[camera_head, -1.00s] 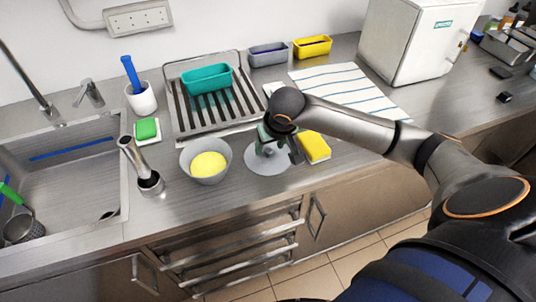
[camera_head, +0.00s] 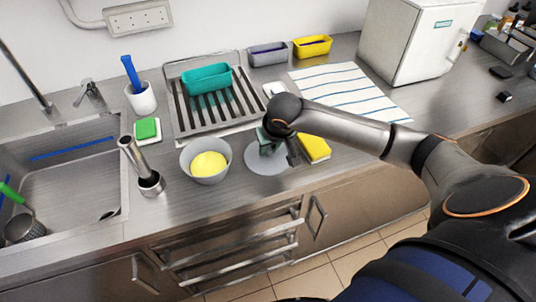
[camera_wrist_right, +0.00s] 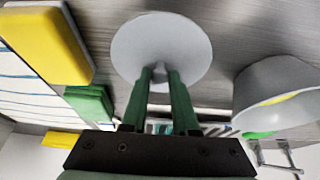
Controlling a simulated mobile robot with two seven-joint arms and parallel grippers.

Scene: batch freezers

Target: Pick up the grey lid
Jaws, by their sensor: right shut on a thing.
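The grey lid (camera_head: 262,160) is a flat round disc in front of the dish rack, between a grey bowl (camera_head: 187,158) and a yellow sponge (camera_head: 315,149). My right gripper (camera_head: 270,148) is over it, and my wrist partly hides the lid's middle in the head view. In the right wrist view the lid (camera_wrist_right: 150,35) shows as a pale disc, with the green fingers of my right gripper (camera_wrist_right: 160,75) shut on its small central knob. I cannot tell whether the lid touches the counter. My left gripper is not in view.
The grey bowl holds something yellow. A metal cylinder (camera_head: 150,183) stands left of it. The dish rack (camera_head: 220,116) holds a teal tub (camera_head: 206,80). A striped towel (camera_head: 350,92) lies behind my right arm. The sink (camera_head: 60,180) is at left.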

